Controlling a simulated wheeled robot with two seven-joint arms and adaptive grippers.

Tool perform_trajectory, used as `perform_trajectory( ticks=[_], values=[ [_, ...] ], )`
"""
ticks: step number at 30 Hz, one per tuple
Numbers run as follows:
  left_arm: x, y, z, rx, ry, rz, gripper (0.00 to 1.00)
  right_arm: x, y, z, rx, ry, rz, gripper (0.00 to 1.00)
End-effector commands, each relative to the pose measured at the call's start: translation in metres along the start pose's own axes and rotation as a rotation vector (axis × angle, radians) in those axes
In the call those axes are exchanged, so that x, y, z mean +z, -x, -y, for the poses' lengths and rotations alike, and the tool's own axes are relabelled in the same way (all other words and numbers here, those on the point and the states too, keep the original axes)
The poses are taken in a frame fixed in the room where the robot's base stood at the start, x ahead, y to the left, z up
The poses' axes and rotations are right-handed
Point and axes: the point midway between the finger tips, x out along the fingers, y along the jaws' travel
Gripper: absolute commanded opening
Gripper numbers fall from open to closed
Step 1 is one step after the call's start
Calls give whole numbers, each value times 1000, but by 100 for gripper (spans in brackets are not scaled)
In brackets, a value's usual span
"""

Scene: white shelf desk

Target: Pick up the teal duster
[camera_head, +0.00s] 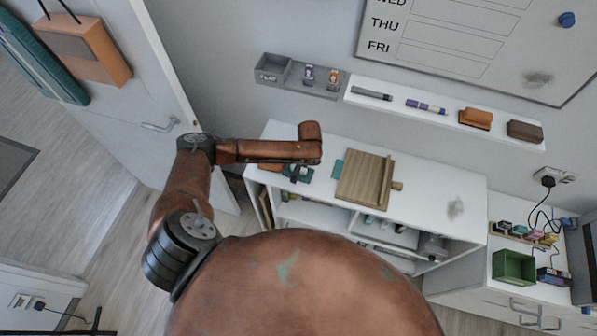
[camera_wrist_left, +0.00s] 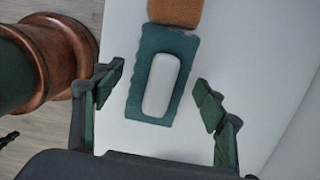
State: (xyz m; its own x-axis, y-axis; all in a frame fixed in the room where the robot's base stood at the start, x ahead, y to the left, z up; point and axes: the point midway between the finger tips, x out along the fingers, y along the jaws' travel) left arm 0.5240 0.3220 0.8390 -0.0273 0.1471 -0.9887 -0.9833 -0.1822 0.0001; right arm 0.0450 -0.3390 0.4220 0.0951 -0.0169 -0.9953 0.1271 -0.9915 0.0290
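The teal duster (camera_wrist_left: 143,62) lies on the white desk top, with a pale grey oval on its upper face. In the head view the duster (camera_head: 304,177) shows only partly, beneath the end of my left arm. My left gripper (camera_wrist_left: 160,88) is open in the left wrist view. Its dark fingers are apart on either side of the duster's lower part, with a visible gap on each side. Whether the fingertips are level with the duster is unclear. My right gripper is not in view.
An orange-brown block (camera_wrist_left: 176,11) sits right against the duster's far end. A wall ledge (camera_head: 446,118) holds markers and erasers. The desk's right part is clear.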

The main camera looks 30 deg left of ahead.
Motion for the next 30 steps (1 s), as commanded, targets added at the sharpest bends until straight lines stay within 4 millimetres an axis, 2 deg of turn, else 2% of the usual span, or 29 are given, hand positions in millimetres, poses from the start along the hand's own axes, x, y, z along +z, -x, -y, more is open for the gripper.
perform_trajectory(
  ticks=[2,18,26,30],
  values=[
    [0,0,0,0,0,0,58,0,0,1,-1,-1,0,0],
    [0,0,0,-1,0,0,22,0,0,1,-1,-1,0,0],
    [1,4,1,-2,1,0,22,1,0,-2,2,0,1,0],
    [3,22,2,-4,0,0,22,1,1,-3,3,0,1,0]
  ],
)
